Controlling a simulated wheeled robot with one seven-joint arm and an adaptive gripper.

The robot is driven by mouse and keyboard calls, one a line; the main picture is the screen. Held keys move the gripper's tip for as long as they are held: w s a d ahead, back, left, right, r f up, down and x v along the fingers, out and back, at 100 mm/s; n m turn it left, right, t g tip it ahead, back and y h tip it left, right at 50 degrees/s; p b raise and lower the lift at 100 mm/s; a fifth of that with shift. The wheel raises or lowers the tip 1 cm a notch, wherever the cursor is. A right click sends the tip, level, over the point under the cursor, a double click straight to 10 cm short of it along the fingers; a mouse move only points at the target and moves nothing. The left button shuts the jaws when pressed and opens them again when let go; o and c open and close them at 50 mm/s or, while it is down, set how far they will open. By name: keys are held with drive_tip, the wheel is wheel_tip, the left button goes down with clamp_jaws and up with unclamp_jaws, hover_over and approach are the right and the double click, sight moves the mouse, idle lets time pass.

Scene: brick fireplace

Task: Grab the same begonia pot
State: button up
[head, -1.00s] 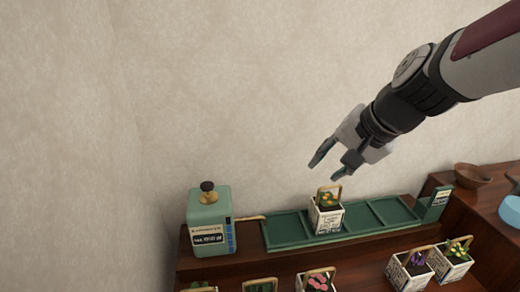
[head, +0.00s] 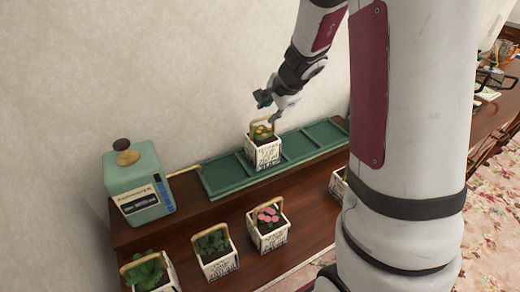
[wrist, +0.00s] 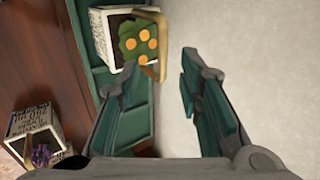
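A white lettered pot with orange flowers and a looped wooden handle (head: 266,155) stands upright in a green sectioned tray (head: 226,188). A similar pot with pink flowers (head: 270,240) stands on the wooden surface in front of the tray. No readable label shows which pot is the begonia.
Leafy pots (head: 220,266) stand along the front of the wooden surface (head: 185,218). A purple-flowered pot (wrist: 36,122) is in the wrist view. A teal box (head: 136,180) stands left of the tray. The wall (head: 200,70) is close behind. My arm hides the right side.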

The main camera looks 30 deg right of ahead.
sight(263, 118)
drive_tip(key=shift+b+x, duration=0.6)
drive_tip(key=shift+x, duration=2.9)
drive_tip(key=shift+w+d+r, duration=0.1)
drive_tip(key=shift+w+r, duration=0.05)
clamp_jaws()
